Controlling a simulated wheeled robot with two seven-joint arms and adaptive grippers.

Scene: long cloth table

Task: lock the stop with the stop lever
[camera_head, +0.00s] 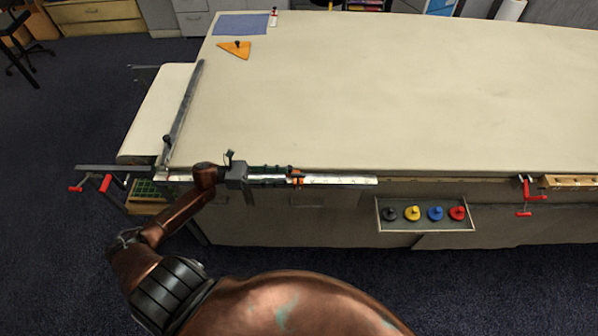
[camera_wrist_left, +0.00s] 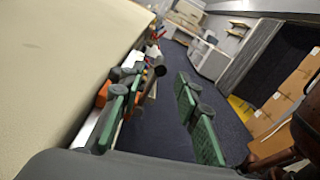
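The small orange stop (camera_head: 298,179) sits on the pale metal rail (camera_head: 345,180) along the table's front edge. In the left wrist view the orange stop (camera_wrist_left: 103,94) is beside the left-hand green finger, partly hidden by it. A dark round knob (camera_wrist_left: 160,71) on a short stem shows just past the fingertips; it looks like the stop lever, but its join to the stop is hidden. My left gripper (camera_head: 280,175) is at the rail, right by the stop. My right gripper is out of view.
A tray (camera_head: 425,228) with several coloured knobs hangs on the table front. Red crank handles (camera_head: 524,195) stick out at the right, others (camera_head: 105,183) at the left. A long metal bar (camera_head: 184,112) lies at the table's left end. The cloth tabletop (camera_head: 400,90) is mostly clear.

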